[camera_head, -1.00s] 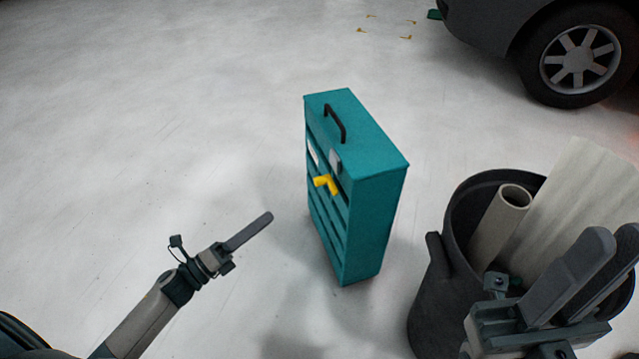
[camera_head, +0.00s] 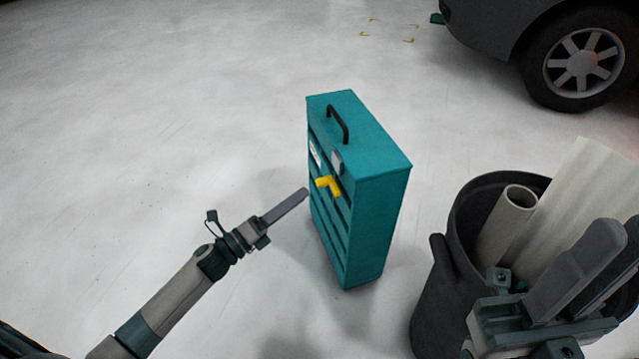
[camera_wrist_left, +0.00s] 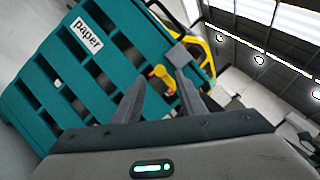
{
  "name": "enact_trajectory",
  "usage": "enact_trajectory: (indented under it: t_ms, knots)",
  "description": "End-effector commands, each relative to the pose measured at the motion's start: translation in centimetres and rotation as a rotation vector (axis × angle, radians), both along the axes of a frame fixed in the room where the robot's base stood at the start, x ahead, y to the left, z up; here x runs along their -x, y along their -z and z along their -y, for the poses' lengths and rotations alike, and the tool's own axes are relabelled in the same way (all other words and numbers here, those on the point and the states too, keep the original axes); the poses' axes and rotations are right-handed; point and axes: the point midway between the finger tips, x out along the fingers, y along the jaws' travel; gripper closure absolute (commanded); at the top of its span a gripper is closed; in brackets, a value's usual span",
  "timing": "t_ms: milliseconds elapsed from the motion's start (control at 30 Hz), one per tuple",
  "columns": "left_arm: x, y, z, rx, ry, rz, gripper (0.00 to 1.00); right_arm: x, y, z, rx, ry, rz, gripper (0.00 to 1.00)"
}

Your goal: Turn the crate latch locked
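The teal slatted crate (camera_head: 375,215) stands upright on the floor, with a black handle on top. Its yellow latch (camera_head: 328,185) sticks out from the slatted face, below a small grey plate (camera_head: 337,162). My left gripper (camera_head: 305,192) is just left of that face, close to the latch, seen edge-on. In the left wrist view, the left gripper's fingers (camera_wrist_left: 160,88) are apart, with the yellow latch (camera_wrist_left: 163,77) showing beyond and between the tips; contact is not visible. My right gripper (camera_head: 615,235) is at the lower right, its fingers slightly apart and empty, away from the crate.
A dark bin (camera_head: 440,290) holding a cardboard tube (camera_head: 505,222) and a pale sheet (camera_head: 570,190) stands right of the crate. A dark car (camera_head: 500,30) is at the upper right. The floor left of the crate is clear.

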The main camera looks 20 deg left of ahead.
Motion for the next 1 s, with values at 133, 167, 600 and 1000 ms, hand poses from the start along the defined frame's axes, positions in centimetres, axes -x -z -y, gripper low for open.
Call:
enact_trajectory:
  t_ms: [133,167,600,1000]
  knots:
    - [-2.2,-0.6,1.5,0.000,0.001,0.003,0.63,0.0,-0.1,-0.1,-0.014,-0.007,0.013,0.83]
    - [-2.6,-0.6,1.8,0.000,0.000,0.002,0.63,0.0,-0.1,-0.1,-0.016,-0.008,0.015,0.83]
    - [-6.1,-1.6,4.2,0.000,0.000,0.000,0.63,0.3,-0.8,-0.1,-0.016,-0.015,0.044,0.83]
    - [-6.2,-1.6,4.3,0.000,0.000,0.000,0.82,0.3,-0.7,-0.2,-0.017,-0.016,0.039,0.83]
